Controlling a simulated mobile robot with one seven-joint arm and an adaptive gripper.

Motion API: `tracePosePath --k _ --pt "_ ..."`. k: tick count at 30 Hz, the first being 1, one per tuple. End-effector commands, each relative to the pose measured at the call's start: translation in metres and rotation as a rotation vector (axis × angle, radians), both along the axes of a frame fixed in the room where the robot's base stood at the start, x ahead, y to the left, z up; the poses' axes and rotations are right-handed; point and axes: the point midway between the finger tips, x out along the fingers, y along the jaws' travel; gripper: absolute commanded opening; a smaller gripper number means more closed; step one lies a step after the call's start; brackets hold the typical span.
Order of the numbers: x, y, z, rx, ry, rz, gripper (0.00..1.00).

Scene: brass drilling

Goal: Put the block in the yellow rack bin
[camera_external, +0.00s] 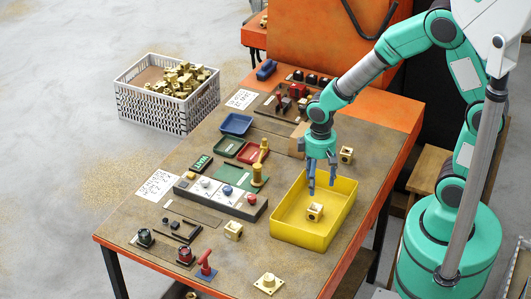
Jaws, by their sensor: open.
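The yellow bin (337,222) sits on the table's right side. A brass block (315,211) with a round hole lies inside it, on the bin floor. My gripper (322,187) is open and empty, pointing down over the back part of the bin, apart from the block in the picture. A similar brass block (346,154) stands on the table behind the bin. Another brass block (233,230) lies on the table left of the bin. I cannot tell which of these the task means.
A dark button box (222,195) and a brass post (259,175) stand left of the bin. A blue tray (236,124) and red tray (252,153) lie farther back. A white crate (167,97) of brass parts stands beyond the table.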

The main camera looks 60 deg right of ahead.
Motion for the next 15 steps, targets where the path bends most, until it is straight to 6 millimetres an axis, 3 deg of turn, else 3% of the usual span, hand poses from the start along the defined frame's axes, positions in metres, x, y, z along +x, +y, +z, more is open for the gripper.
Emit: tracePosePath --k 8,11,15 --pt "0.0 0.0 0.015 0.001 -0.019 -0.001 0.59" --pt "-0.002 -0.001 0.034 0.0 -0.043 -0.003 0.59" --pt "-0.008 -0.002 0.075 0.002 -0.095 -0.006 0.59"
